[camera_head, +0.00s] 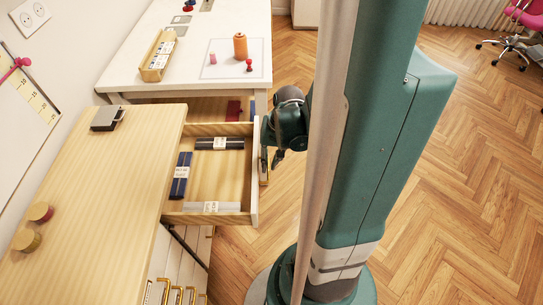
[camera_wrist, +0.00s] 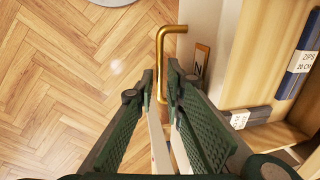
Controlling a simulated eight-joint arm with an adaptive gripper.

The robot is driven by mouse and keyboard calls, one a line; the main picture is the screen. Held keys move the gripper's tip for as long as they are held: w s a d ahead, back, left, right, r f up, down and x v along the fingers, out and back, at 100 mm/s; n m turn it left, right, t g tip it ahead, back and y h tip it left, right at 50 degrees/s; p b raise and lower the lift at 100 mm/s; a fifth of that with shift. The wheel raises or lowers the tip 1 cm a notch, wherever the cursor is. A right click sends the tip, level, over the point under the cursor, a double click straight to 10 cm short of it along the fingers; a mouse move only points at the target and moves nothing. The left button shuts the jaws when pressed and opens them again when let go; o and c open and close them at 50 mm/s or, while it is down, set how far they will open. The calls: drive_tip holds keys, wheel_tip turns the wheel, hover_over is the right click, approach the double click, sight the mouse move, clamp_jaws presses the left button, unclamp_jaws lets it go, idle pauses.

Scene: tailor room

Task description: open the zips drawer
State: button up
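The zips drawer (camera_head: 256,190) is pulled out from under the light wooden top. Flat packs lie in it; one dark blue pack (camera_wrist: 303,60) reads "ZIPS 20 CM" in the wrist view. Its front (camera_wrist: 215,35) carries a brass bar handle (camera_wrist: 160,50). My gripper (camera_wrist: 160,75) is at this handle, with one finger on each side of the bar. Narrow gaps seem to show between bar and fingers, so it looks partly open. In the head view my gripper (camera_head: 277,157) is just outside the drawer front, and my column partly hides the arm.
Several brass handles (camera_head: 177,293) show on fronts below the wooden top. A white table (camera_head: 190,60) with a wooden box (camera_head: 158,60) and an orange spool (camera_head: 240,46) stands behind. A stapler-like dark object (camera_head: 108,118) lies on the wooden top. Open floor (camera_head: 460,200) lies to the right.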

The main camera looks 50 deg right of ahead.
drive_tip(key=shift+r, duration=0.2)
wheel_tip(320, 180, up, 11)
drive_tip(key=s+d, duration=0.1)
drive_tip(key=shift+s+d+r, duration=0.15)
drive_tip(key=shift+s+d, duration=0.1)
drive_tip(key=shift+s, duration=0.05)
idle(0.9)
idle(0.4)
drive_tip(key=w+a+r+n+t, duration=0.2)
drive_tip(key=a+r, duration=0.5)
drive_tip(key=a, duration=0.4)
drive_tip(key=w+a+r+n+t+h, duration=0.1)
drive_tip(key=w+a+r+n+t, duration=0.2)
drive_tip(key=a+r+n, duration=0.4)
drive_tip(key=a+r+p, duration=0.1)
drive_tip(key=a, duration=0.3)
drive_tip(key=shift+w+a+t, duration=0.2)
drive_tip(key=shift+w+t, duration=0.1)
drive_tip(key=shift+t, duration=0.1)
drive_tip(key=shift+r, duration=0.1)
